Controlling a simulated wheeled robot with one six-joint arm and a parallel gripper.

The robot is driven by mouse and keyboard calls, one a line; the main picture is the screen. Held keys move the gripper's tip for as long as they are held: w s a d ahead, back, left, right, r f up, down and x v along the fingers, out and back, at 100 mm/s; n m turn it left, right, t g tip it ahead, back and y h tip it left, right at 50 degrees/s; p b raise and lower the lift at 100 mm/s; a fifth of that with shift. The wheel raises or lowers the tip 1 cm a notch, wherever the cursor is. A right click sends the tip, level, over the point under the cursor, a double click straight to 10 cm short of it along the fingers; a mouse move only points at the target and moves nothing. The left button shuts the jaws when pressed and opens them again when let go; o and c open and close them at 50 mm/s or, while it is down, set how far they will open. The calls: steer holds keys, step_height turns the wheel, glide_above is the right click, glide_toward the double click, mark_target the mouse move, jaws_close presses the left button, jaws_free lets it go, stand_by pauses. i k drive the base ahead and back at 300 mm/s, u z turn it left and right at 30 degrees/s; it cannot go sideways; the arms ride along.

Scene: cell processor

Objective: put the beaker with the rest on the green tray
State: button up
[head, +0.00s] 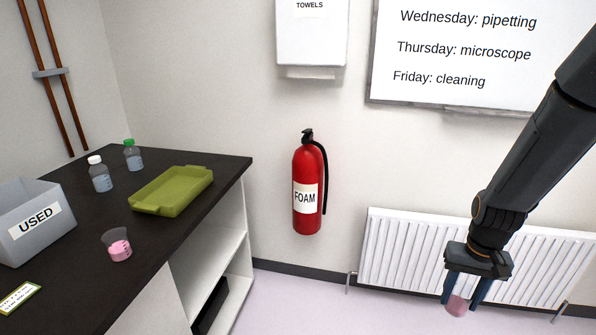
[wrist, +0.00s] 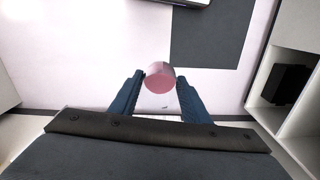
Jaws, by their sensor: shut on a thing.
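My gripper (head: 461,298) is shut on a small clear beaker (head: 457,306) with pink liquid. It holds the beaker in the air over the floor, in front of the radiator and well to the right of the counter. In the wrist view the held beaker (wrist: 160,78) shows between the fingertips (wrist: 160,90). The green tray (head: 152,209) lies empty on the dark counter. A second beaker (head: 118,247) with pink liquid stands on the counter in front of the tray, apart from it.
A grey bin marked USED (head: 36,225) stands at the counter's left. A white-capped bottle (head: 100,176) and a green-capped bottle (head: 132,157) stand behind the tray. A label card (head: 19,297) lies at the front. A fire extinguisher (head: 307,190) hangs between counter and radiator (head: 400,258).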

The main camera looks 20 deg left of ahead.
mark_target(174, 194)
steer(key=i, duration=2.15)
steer(key=u, duration=3.15)
